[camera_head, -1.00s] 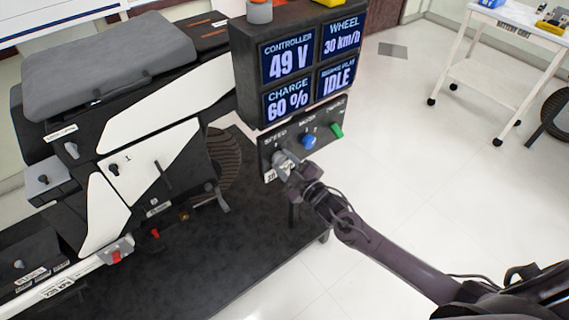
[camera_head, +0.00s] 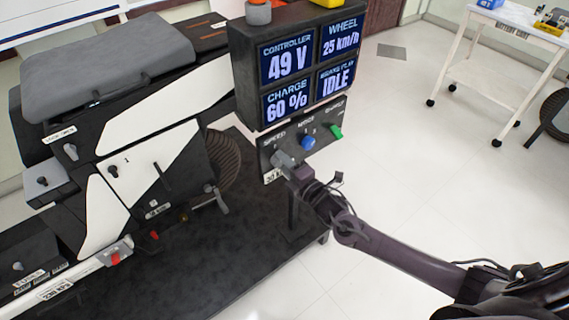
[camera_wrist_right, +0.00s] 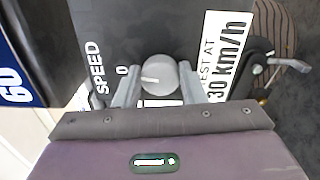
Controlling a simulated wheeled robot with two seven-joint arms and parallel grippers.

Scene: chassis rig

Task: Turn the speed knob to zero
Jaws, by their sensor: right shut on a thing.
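The grey round speed knob (camera_wrist_right: 158,75) sits on the black control panel (camera_head: 316,146) under the word SPEED. In the right wrist view its white pointer mark points left, just below the 0 label. My right gripper (camera_wrist_right: 160,88) is shut on the knob, with one finger on each side. In the head view the right gripper (camera_head: 287,164) covers most of the knob. The display (camera_head: 297,68) above reads WHEEL 25 km/h, CONTROLLER 49 V, CHARGE 60 % and IDLE. My left gripper is not in view.
A blue knob (camera_head: 308,142) and a green switch (camera_head: 335,131) sit right of the speed knob on the panel. The scooter-like chassis (camera_head: 140,150) fills the left on a dark platform (camera_head: 215,265). A white cart (camera_head: 500,50) stands at the back right.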

